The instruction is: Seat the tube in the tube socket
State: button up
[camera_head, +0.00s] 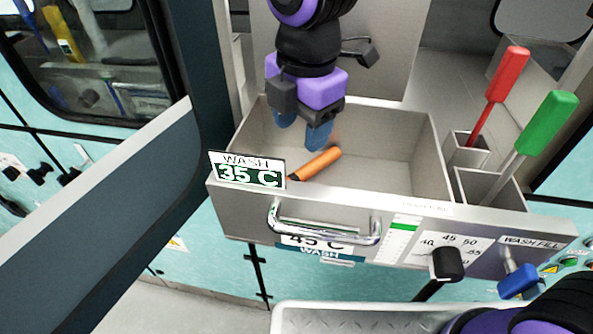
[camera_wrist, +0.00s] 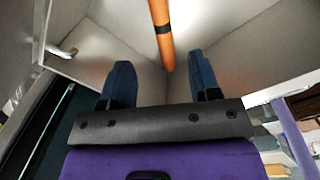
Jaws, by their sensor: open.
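An orange tube (camera_head: 319,163) with a dark end lies tilted inside the open metal drawer (camera_head: 405,203), near its front left corner. In the wrist view the tube (camera_wrist: 162,30) shows a dark band and lies beyond my fingertips, roughly in line with the gap between them. My gripper (camera_head: 302,137), with blue fingers, is open and empty above the drawer, just behind and above the tube. The two fingers (camera_wrist: 163,85) stand wide apart in the wrist view. I cannot make out a tube socket in either view.
A "WASH 35 C" sign (camera_head: 247,170) stands at the drawer's front left corner. A chrome handle (camera_head: 325,232) crosses the front. Red (camera_head: 508,75) and green (camera_head: 546,122) handled tools stand in side compartments at right. The drawer's right part is clear.

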aim_at(298, 173)
jog(key=f, duration=1)
jog(key=shift+w+a+f, duration=0.2)
jog(key=shift+w+f, duration=0.1)
grip_shut()
jog(key=shift+r, duration=0.1)
